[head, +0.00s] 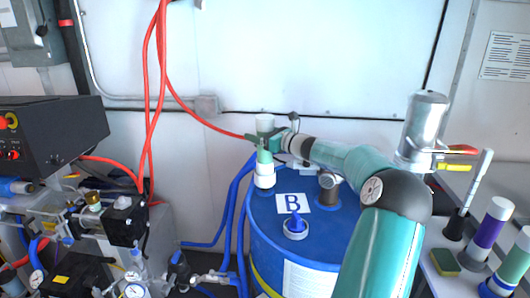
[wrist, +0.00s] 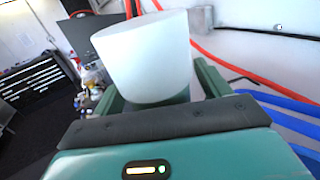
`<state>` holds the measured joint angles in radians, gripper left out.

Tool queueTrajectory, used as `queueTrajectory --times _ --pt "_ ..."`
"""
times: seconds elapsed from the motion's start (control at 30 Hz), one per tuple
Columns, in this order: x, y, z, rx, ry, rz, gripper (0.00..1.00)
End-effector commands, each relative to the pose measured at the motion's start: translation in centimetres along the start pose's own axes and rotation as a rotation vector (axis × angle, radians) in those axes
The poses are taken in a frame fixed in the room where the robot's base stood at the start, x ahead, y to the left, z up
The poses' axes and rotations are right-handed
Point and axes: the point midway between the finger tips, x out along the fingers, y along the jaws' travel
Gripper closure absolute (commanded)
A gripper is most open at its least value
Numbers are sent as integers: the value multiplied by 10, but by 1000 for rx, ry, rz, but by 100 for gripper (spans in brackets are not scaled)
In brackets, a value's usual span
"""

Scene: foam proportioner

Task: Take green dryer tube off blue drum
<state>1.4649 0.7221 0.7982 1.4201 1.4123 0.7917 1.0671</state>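The blue drum (head: 262,222) stands at the middle of the head view, with a white label B on its top. The green dryer tube (head: 265,157) stands upright at the drum's back left edge, with a white lower part and a pale top. My gripper (head: 264,138) is around the upper part of the tube, its fingers on either side just below the pale top. In the wrist view the white top (wrist: 145,58) rises between the green fingers and hides their far ends. Whether the fingers press on the tube is unclear.
A blue cap (head: 295,225) and a metal fitting (head: 329,188) sit on the drum top. Blue hoses (head: 233,205) run along its left side. Red hoses (head: 200,113) hang behind. A shelf at right holds a purple tube (head: 490,235), a green tube (head: 514,262) and a sponge (head: 444,262).

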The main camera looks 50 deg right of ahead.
Motion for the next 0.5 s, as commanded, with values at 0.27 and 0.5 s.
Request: queueTrajectory --times 0.27,0.5 --pt "0 0 0 0 0 0 77" --pt "-1 0 1 -1 -1 0 100"
